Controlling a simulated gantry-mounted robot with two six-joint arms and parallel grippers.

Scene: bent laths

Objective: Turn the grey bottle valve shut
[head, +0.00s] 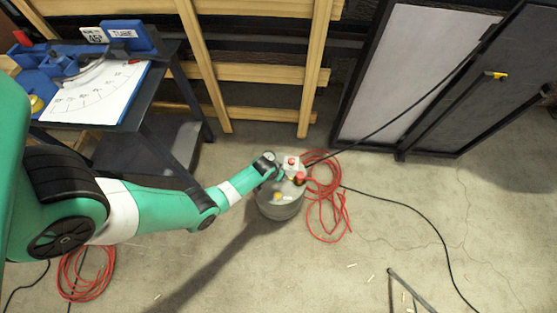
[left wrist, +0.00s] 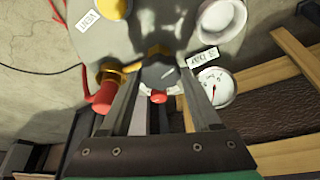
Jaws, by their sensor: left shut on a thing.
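The grey bottle (head: 281,208) stands upright on the concrete floor in the middle of the head view. My left arm reaches it from the left, and my left gripper (head: 279,174) is at its top fittings. In the left wrist view the two fingers of my left gripper (left wrist: 160,88) are shut on a dark grey valve knob (left wrist: 158,74). A small red part (left wrist: 158,97) shows between the fingers. How far the valve is turned cannot be told. My right gripper is not in view.
Beside the valve are a red knob (left wrist: 104,96) on a brass fitting, a yellow cap (left wrist: 112,8), a white knob (left wrist: 222,18) and a round gauge (left wrist: 215,88). Red hose (head: 326,200) coils right of the bottle. A dark workbench (head: 150,110) stands left; wooden framing (head: 262,73) is behind.

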